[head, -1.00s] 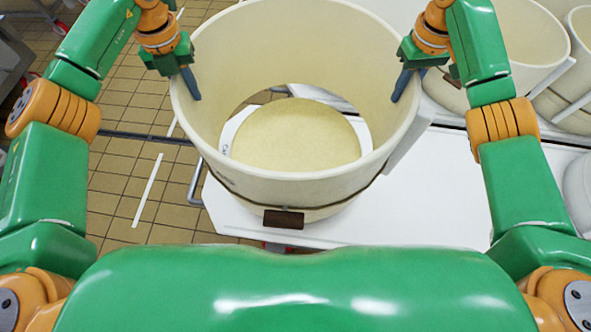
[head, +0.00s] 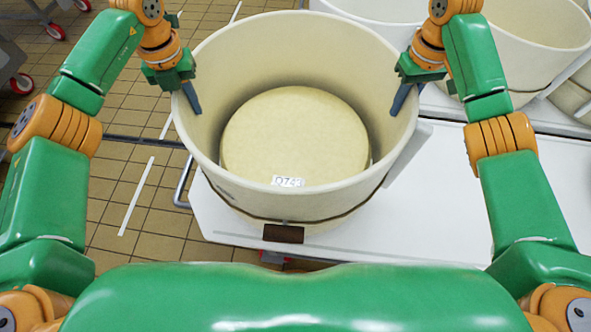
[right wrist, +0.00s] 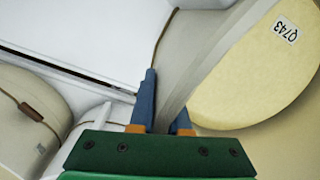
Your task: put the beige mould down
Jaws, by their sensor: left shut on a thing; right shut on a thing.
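The beige mould (head: 345,203) is a wide open ring with a brown patch low on its front. It stands around a pale yellow round cheese (head: 294,130) labelled Q743, near the left end of the white table (head: 450,205). I cannot tell if its lower edge touches the table. My left gripper (head: 192,98) is shut on the mould's left wall. My right gripper (head: 403,99) is shut on its right wall. In the right wrist view, the fingers (right wrist: 163,105) pinch the mould wall (right wrist: 195,58), with the labelled cheese (right wrist: 250,75) inside.
More beige moulds (head: 530,45) stand behind at the right. The white table is clear to the right of the held mould. Tiled floor (head: 125,165) lies to the left, with red-wheeled carts (head: 20,82) at the far left.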

